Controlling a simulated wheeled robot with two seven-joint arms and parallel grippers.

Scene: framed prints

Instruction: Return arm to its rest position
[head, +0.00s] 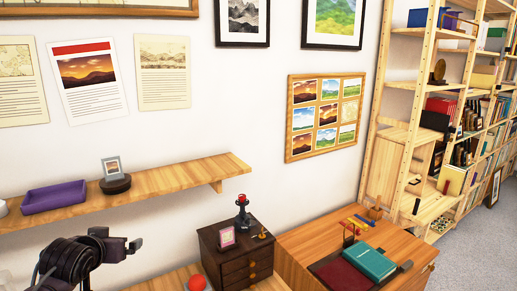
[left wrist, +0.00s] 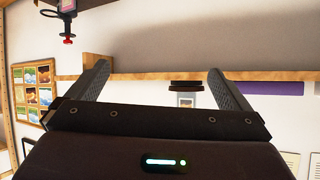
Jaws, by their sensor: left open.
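My left arm (head: 70,260) comes in at the lower left of the head view, in front of and below the wall shelf. My left gripper (left wrist: 157,82) is open in the left wrist view, its two dark fingers spread wide with nothing between them. That view is upside down. A small framed print (head: 112,167) stands on a round dark base (head: 115,184) on the wooden shelf (head: 180,180). The print also shows past the fingers in the left wrist view (left wrist: 187,100), apart from them. My right gripper is not in view.
A purple tray (head: 54,196) sits on the shelf. A wooden desk (head: 300,247) and bookshelves (head: 445,120) stand to the right.

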